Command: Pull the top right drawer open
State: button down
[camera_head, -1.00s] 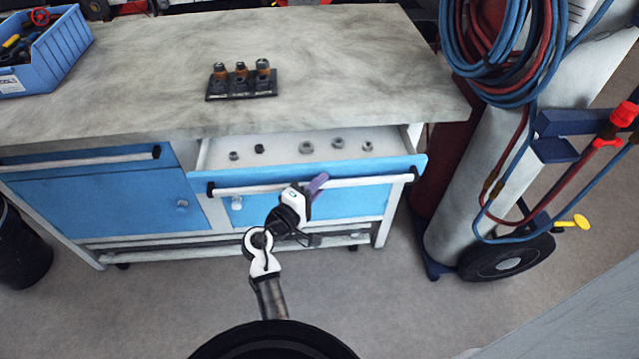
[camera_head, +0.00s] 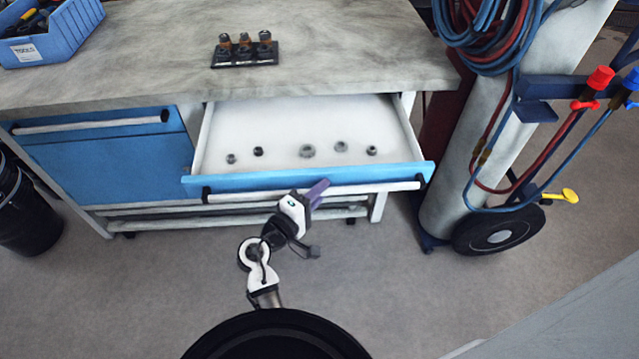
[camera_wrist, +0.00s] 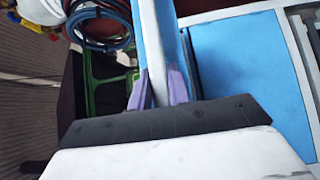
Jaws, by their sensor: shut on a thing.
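The top right drawer (camera_head: 300,114) is pulled well out from the workbench. Its white inside shows, with several small nuts or fittings lying near the front. Its blue front carries a long white bar handle (camera_head: 370,188) with black ends. My gripper (camera_head: 318,190) is at the middle of this handle. In the wrist view the purple fingers (camera_wrist: 158,88) stand on both sides of the white bar, shut on it.
The workbench top (camera_head: 130,60) holds a blue tool bin (camera_head: 50,40) and a black block with fittings (camera_head: 245,52). A closed drawer (camera_head: 95,122) is at left. A gas bottle cart (camera_head: 480,170) with hoses stands close at right. The floor in front is clear.

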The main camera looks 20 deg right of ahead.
jog(key=shift+s+a, duration=0.2)
jog(key=shift+s, duration=0.35)
jog(key=c, duration=1.6)
grip_release()
